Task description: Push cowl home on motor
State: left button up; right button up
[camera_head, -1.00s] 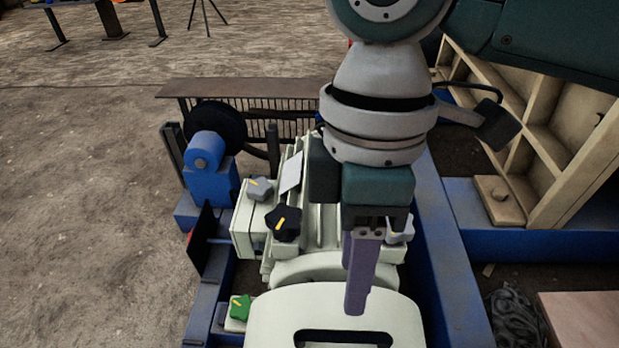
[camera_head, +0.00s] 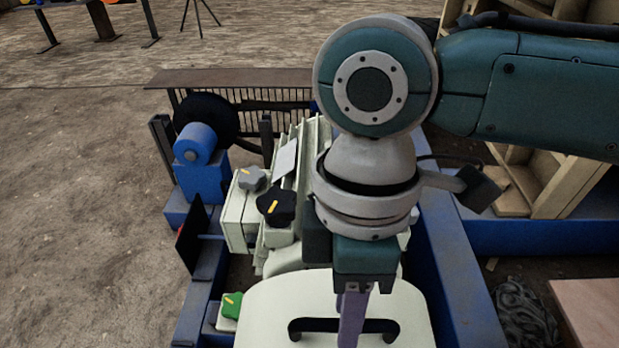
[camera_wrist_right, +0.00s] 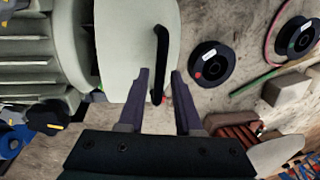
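The cowl (camera_head: 262,315) is a cream rounded cover with a black handle (camera_head: 310,325), at the bottom of the head view. The cowl also shows in the right wrist view (camera_wrist_right: 128,35), with its handle (camera_wrist_right: 161,55). The motor (camera_head: 250,222) is a cream ribbed body just beyond the cowl; my right wrist hides part of it. I cannot tell whether the cowl is fully seated. My right gripper (camera_head: 352,318) is at the handle. In the right wrist view, its purple fingers (camera_wrist_right: 162,75) are apart, one on each side of the handle. My left gripper is out of view.
Star knobs, grey (camera_head: 250,179), black (camera_head: 276,206) and green (camera_head: 231,305), stand left of the motor and cowl. A blue frame rail (camera_head: 460,270) runs along the right. Black spools (camera_wrist_right: 212,63) lie on the ground. Open ground is at the left.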

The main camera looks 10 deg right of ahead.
grip_shut()
dwell(1.1)
